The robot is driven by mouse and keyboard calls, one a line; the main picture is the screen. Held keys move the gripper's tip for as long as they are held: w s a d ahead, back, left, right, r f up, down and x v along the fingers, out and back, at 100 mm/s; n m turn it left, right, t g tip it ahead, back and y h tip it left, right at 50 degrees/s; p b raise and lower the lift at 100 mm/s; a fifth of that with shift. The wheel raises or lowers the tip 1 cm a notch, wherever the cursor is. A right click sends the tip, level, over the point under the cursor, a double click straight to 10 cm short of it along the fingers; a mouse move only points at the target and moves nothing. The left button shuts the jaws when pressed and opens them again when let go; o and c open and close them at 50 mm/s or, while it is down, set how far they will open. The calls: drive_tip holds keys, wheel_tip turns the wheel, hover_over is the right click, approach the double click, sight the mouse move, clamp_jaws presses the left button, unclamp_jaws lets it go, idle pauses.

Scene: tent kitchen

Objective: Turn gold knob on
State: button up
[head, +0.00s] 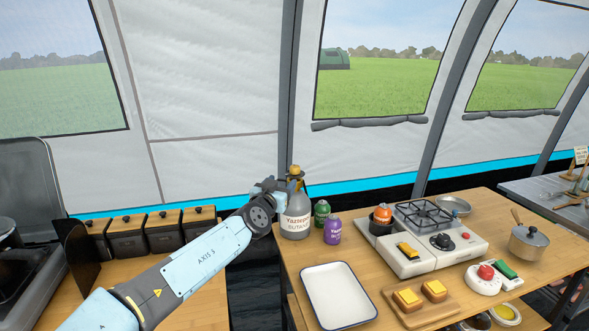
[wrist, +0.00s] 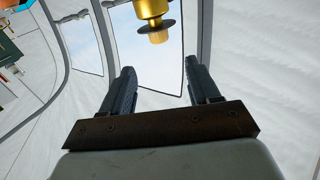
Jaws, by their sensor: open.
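The gold knob (head: 294,170) sits on top of a grey gas bottle (head: 296,212) at the back left of the wooden table in the head view.
Green (head: 322,212) and purple (head: 333,230) canisters stand right of the bottle. A white stove (head: 408,262) with an orange canister is farther right. A white tray (head: 336,297) lies in front. Several dark boxes (head: 127,236) stand left.

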sight(293, 170)
drive_tip(key=x, duration=1.3)
drive_tip(key=shift+w+d+f, duration=0.1)
drive_tip(key=shift+w, duration=0.05)
drive_tip(key=c, duration=0.9)
drive_tip(key=shift+c, duration=0.2)
